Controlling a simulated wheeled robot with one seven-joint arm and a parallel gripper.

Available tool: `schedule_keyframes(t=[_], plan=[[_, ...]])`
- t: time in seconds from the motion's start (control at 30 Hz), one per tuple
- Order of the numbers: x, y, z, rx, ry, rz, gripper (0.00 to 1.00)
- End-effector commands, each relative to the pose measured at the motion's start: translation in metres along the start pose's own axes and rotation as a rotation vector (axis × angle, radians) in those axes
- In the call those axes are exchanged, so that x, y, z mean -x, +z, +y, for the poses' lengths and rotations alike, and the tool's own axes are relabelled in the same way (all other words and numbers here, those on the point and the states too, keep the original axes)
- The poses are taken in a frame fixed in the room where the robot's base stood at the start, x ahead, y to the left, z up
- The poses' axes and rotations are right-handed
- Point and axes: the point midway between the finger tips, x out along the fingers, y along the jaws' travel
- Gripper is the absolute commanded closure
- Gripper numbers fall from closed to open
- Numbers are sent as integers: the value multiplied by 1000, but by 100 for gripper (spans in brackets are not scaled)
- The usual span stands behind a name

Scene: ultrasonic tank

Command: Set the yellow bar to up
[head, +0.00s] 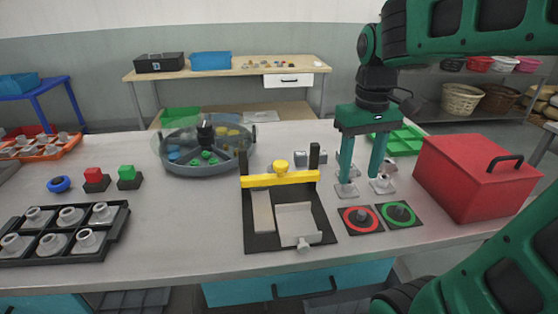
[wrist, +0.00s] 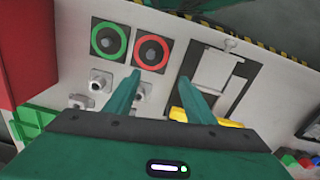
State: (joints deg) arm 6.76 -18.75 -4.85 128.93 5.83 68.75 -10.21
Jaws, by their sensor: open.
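The yellow bar (head: 262,181) lies level between two black posts, a little below their tops, with a round yellow knob (head: 281,166) on its middle. It stands across the back of a black base plate (head: 262,243) that carries two pale plates. My gripper (head: 364,186) is open and points down, to the right of the bar and apart from it, above the table near small grey fittings. In the wrist view the open fingers (wrist: 160,76) show, and the yellow bar (wrist: 178,114) is partly hidden behind the finger on the right.
A red-ringed button (head: 360,219) and a green-ringed button (head: 398,214) lie in front of my gripper. A red box (head: 465,180) stands to the right. A round partitioned tank (head: 205,150) is left of the bar. A black tray (head: 60,245) holds several fittings.

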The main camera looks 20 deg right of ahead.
Motion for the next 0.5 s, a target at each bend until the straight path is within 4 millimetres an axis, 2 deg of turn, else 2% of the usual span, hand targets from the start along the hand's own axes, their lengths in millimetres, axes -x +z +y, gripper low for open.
schedule_keyframes(t=[0.03,0.1,0.2,0.33,0.4,0.5], plan=[[16,-27,-20,104,2,2,51],[36,-56,-48,244,1,2,51],[60,-88,-86,418,-2,2,51],[78,-110,-124,574,-9,1,51],[84,-117,-135,623,-11,2,51],[86,-120,-143,654,-13,0,51]])
